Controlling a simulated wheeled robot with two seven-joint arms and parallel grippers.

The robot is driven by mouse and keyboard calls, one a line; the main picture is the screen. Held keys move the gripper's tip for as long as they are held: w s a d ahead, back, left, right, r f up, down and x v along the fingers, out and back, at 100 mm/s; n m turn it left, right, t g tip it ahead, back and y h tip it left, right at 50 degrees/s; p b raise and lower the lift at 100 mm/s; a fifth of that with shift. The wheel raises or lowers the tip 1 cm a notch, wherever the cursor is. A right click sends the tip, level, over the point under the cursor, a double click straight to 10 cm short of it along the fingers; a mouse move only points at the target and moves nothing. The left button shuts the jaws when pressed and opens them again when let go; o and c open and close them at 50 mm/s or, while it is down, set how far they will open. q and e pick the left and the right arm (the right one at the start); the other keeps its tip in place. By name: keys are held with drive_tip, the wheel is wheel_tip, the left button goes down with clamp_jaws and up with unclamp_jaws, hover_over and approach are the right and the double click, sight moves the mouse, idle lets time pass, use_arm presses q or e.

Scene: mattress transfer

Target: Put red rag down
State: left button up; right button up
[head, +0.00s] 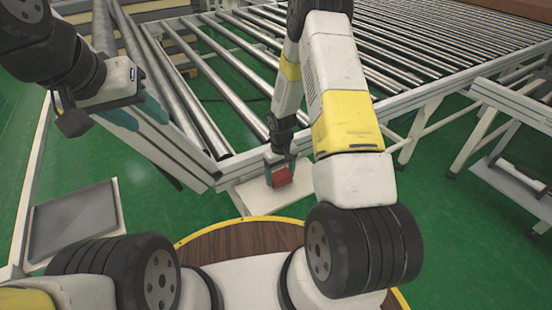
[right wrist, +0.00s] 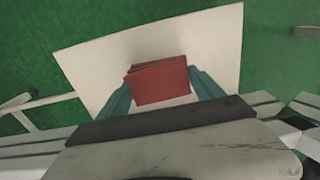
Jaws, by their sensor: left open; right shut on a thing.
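The red rag (head: 282,177) is a small folded red block in the head view, below the front edge of the roller conveyor. My right gripper (head: 279,165) is shut on it. In the right wrist view the red rag (right wrist: 158,82) sits between the teal fingers of my right gripper (right wrist: 160,92), over a pale white board (right wrist: 215,45). I cannot tell whether the rag touches the board. My left gripper (head: 138,112) is open and empty at the left, beside the conveyor's left frame.
The roller conveyor (head: 225,80) fills the back, its metal frame close to both grippers. The white board (head: 255,203) lies low beside the conveyor's front corner. A white metal stand (head: 510,180) is at the right. Green floor shows between them.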

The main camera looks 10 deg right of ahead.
sight(284, 178)
drive_tip(key=shift+w+d+f, duration=0.1)
drive_tip(key=shift+w+d, duration=0.5)
drive_tip(key=shift+d, duration=0.1)
drive_tip(key=shift+d+f, duration=0.1)
drive_tip(key=shift+f, duration=1.65)
drive_tip(key=shift+f, duration=0.1)
drive_tip(key=o, duration=1.3)
